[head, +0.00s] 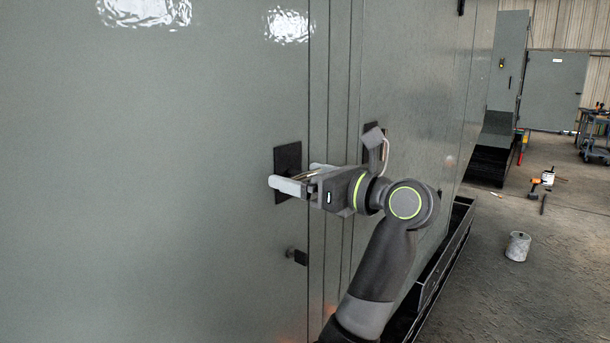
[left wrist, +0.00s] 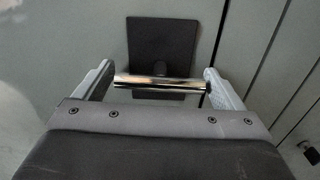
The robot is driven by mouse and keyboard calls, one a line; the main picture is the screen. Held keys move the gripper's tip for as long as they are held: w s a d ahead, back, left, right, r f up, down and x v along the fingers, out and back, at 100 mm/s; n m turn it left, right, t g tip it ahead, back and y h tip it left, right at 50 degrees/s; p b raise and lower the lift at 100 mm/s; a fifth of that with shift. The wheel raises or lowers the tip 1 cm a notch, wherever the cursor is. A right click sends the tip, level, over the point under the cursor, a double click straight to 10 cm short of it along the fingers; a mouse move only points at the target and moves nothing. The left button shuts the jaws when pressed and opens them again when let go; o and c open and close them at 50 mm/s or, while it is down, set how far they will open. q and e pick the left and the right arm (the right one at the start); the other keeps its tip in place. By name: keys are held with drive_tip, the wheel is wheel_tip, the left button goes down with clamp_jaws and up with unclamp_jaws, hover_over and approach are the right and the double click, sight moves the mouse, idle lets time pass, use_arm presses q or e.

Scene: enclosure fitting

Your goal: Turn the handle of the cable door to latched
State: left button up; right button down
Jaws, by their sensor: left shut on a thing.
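The cable door (head: 200,230) is a large grey-green panel filling the left of the head view, lying flat along the enclosure face. Its handle (left wrist: 158,82) is a shiny metal bar in front of a dark rectangular plate (head: 287,158). The plate also shows in the left wrist view (left wrist: 162,45). The bar lies crosswise between the fingers of my left gripper (head: 294,176), which is shut on it. In the head view the gripper mostly hides the bar. My right gripper is not in view.
Vertical seams run right of the plate. A small dark fitting (head: 297,256) sticks out below it.

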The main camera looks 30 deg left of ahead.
use_arm(q)
drive_tip(key=m+p, duration=0.3)
drive_tip(key=shift+r+m, duration=0.25)
drive_tip(key=shift+m, duration=0.05)
drive_tip(key=m+p, duration=1.1)
drive_tip(key=p, duration=0.1)
drive_tip(key=shift+m, duration=0.3)
drive_tip(key=m+p, duration=0.2)
drive_tip(key=shift+f+p, duration=0.1)
drive_tip(key=shift+p, duration=0.25)
drive_tip(key=shift+f, duration=0.1)
drive_tip(key=shift+m, duration=0.3)
drive_tip(key=o, duration=0.7)
drive_tip(key=shift+d+f, duration=0.1)
drive_tip(key=shift+d, duration=0.05)
